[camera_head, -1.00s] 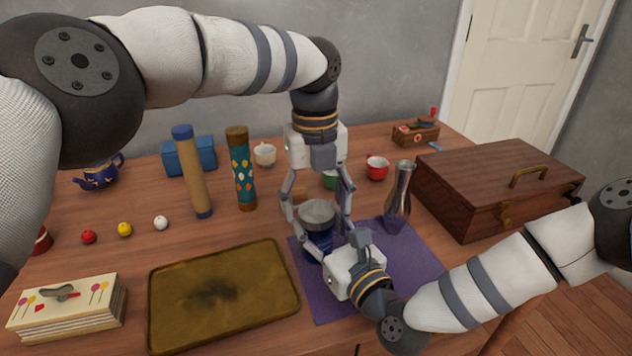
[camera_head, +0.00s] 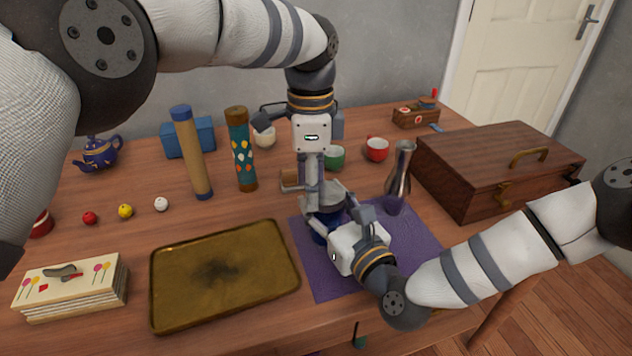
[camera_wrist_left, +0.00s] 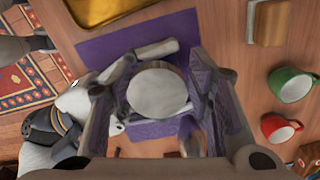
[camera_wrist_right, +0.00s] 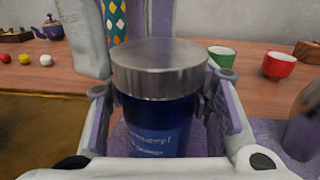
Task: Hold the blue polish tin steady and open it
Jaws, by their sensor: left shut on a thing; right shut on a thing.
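The blue polish tin (camera_head: 318,238) stands upright over the purple mat (camera_head: 420,235), with its silver lid (camera_wrist_right: 160,68) on top. In the right wrist view its blue body (camera_wrist_right: 160,130) carries pale lettering. My right gripper (camera_head: 330,228) comes in low from the right and is shut on the tin's body. My left gripper (camera_head: 325,198) points down from above and is shut on the lid, with a finger on either side. The left wrist view shows the round lid top (camera_wrist_left: 157,92) between those fingers. The lid sits level on the body, and my grippers partly hide the tin.
A metal vase (camera_head: 399,175) stands close right of the tin, with a wooden case (camera_head: 490,170) beyond. A bronze tray (camera_head: 225,275) lies to the left. Green (camera_head: 335,158) and red (camera_head: 377,149) cups stand behind. Two tall tubes (camera_head: 192,155) (camera_head: 241,150) stand back left.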

